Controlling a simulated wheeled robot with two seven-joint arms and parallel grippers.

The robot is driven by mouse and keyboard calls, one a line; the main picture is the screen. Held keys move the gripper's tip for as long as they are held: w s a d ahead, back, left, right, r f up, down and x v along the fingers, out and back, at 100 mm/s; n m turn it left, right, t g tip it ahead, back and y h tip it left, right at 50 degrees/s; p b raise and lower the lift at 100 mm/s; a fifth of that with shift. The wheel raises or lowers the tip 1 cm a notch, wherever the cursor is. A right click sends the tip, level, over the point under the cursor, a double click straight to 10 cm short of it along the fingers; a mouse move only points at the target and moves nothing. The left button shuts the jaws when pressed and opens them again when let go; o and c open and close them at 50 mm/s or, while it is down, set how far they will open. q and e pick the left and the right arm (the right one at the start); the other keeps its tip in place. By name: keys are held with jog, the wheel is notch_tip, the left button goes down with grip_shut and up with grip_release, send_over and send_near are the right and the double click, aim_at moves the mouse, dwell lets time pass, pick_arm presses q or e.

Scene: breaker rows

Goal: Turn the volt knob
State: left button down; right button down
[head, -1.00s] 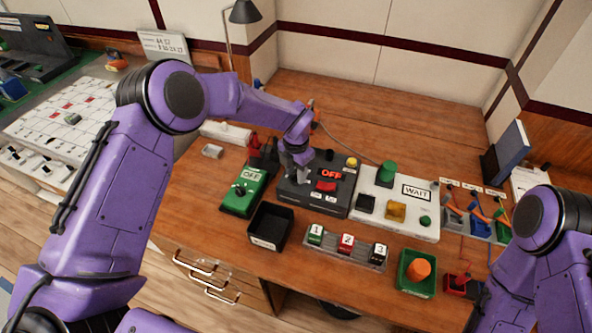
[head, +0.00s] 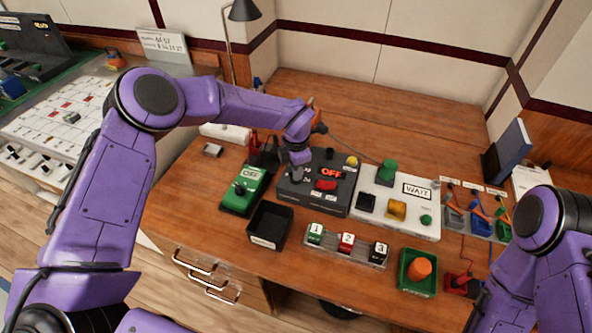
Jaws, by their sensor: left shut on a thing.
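A dark grey control box (head: 333,203) with a lit red "OFF" display and a red switch stands in the middle of the desk. My left gripper (head: 297,172) is over the left part of this box, pointing down. It is shut on the volt knob, which the fingers mostly hide. The knob's pointer and scale cannot be read from here. My right arm is at the lower right, away from the box, and its gripper is not in view.
A green "OFF" box (head: 241,201) with a lever stands close on the left. A white "WAIT" panel (head: 405,222) stands close on the right. A black tray (head: 268,226) and a rack of numbered blocks (head: 345,252) are in front.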

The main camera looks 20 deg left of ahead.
pick_arm(q)
jog(key=m, duration=0.5)
jog(key=shift+w, duration=0.1)
jog(key=shift+m, duration=0.4)
jog(key=c, duration=1.1)
grip_release()
jog(key=shift+c, duration=0.2)
notch_tip(320, 180, up, 11)
jog(key=b, duration=0.2)
jog(key=shift+f, duration=0.2)
jog(key=shift+a, duration=0.1)
